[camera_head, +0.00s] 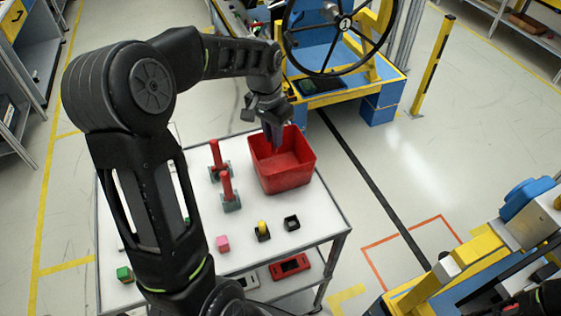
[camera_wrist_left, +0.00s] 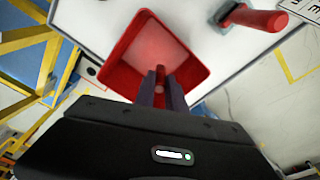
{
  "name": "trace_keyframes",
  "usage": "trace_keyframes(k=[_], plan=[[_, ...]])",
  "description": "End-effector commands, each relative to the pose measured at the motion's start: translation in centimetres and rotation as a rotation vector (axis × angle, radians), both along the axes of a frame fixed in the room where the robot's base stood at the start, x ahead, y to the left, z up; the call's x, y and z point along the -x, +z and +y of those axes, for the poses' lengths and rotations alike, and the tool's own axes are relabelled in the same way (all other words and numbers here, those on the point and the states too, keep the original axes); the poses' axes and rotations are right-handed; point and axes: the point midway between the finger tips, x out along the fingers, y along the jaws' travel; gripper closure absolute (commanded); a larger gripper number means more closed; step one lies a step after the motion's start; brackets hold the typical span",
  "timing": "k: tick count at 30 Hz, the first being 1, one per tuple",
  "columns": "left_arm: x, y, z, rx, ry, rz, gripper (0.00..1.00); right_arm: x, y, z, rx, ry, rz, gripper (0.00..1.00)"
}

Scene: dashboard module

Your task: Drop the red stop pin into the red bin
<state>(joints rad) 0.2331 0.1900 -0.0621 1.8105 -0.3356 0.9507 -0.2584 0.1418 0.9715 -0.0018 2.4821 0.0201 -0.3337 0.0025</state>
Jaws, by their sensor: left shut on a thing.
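The red bin (camera_head: 300,180) stands open at the back right of the white table; it also shows in the left wrist view (camera_wrist_left: 192,62). My left gripper (camera_head: 274,138) is over the bin's back left part, pointing down. In the left wrist view, its dark fingers (camera_wrist_left: 162,88) are shut on a red stop pin (camera_wrist_left: 160,70), whose end shows between them against the bin's red inside. In the head view the held pin is hard to make out.
Two red-handled pieces (camera_head: 217,155) (camera_head: 227,187) stand in grey holders left of the bin. A pink cube (camera_head: 222,243), a yellow-topped black piece (camera_head: 262,231) and a black square holder (camera_head: 291,223) lie in front. A blue-yellow wheel station (camera_head: 345,85) stands behind.

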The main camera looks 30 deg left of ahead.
Motion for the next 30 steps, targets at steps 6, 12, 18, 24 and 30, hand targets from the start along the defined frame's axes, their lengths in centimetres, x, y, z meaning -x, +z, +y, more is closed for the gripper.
trace_keyframes(k=[6,12,18,24,30], plan=[[0.01,-0.79,0.01,0.0,0.0,-0.001,1.0,0.0,0.01,0.0,0.0,0.0,0.0,0.64],[0.0,-0.78,0.01,0.0,0.0,-0.001,1.0,0.0,0.01,0.0,0.0,0.0,0.0,0.64],[-0.01,-0.75,0.01,0.0,0.0,-0.001,0.69,0.01,0.01,0.0,0.0,0.0,0.0,0.64],[-0.01,-0.75,0.01,0.0,0.001,-0.001,0.6,0.0,0.01,0.0,0.0,0.0,0.0,0.64],[-0.02,-0.65,0.01,0.0,0.001,-0.002,0.6,0.01,-0.04,0.01,0.0,0.0,0.0,0.64]])
